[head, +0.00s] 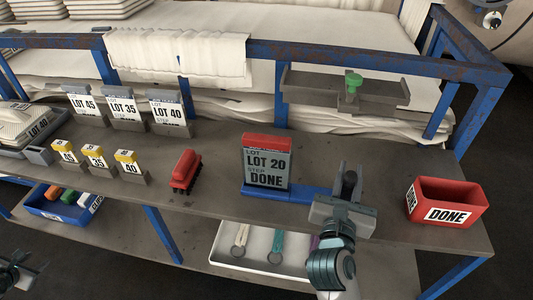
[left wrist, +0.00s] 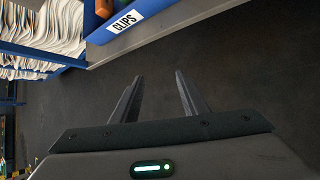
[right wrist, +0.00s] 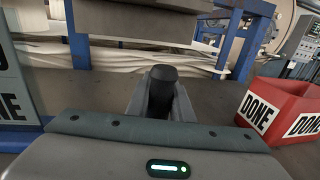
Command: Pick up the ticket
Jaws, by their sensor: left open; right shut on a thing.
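The LOT 20 ticket (head: 267,160), grey with a red top and reading STEP DONE, stands upright in a blue holder (head: 310,194) on the bench. Its edge also shows at the left of the right wrist view (right wrist: 12,85). White tickets LOT 45 (head: 82,103), LOT 35 (head: 122,106) and LOT 40 (head: 168,109) stand in grey holders further back. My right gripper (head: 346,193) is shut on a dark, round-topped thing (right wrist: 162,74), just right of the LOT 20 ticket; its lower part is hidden. My left gripper (left wrist: 158,75) is open and empty, low beside the bench.
A red DONE box (head: 447,203) stands at the right end of the bench. A white tray (head: 262,262) and a blue CLIPS bin (head: 62,207) sit below. A blue rail (head: 380,54) runs behind.

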